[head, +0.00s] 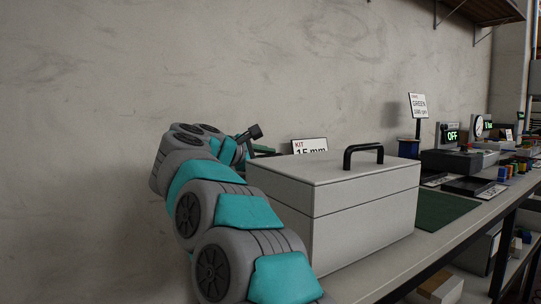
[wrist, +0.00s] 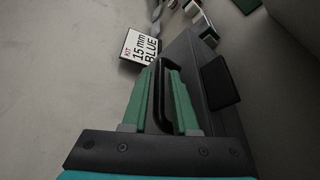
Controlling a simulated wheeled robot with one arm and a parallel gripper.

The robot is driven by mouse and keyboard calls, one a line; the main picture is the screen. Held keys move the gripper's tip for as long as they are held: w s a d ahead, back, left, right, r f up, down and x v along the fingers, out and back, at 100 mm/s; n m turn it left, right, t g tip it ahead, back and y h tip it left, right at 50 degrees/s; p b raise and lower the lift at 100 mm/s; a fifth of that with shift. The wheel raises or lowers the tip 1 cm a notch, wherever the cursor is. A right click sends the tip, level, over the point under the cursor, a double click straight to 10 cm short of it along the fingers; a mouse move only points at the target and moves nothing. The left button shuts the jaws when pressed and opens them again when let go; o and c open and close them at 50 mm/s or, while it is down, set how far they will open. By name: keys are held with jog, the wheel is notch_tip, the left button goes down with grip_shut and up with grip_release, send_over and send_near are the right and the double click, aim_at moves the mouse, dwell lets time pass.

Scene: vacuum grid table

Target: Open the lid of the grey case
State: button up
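The grey case (head: 365,223) stands closed on the bench in the head view, its lid (head: 320,166) flat and a seam running below it. A black handle (head: 362,149) stands on the lid. My arm reaches along the case's left side, and the fingers are hidden there. In the wrist view the two green fingers of my gripper (wrist: 161,100) are apart. A black looped bar (wrist: 157,85) lies between them, with gaps visible beside it; I cannot tell if it is the lid handle. A dark grey surface (wrist: 190,67) with a black rectangle (wrist: 218,82) lies right of the fingers.
A sign reading KIT 15 mm (head: 309,146) stands behind the case, near the wall; it also shows in the wrist view (wrist: 140,47). A green mat (head: 442,210) lies right of the case. Devices, including one showing OFF (head: 452,135), stand further right.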

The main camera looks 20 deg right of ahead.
jog(key=shift+w+d, duration=0.15)
jog(key=shift+d, duration=0.05)
grip_shut()
dwell(1.4)
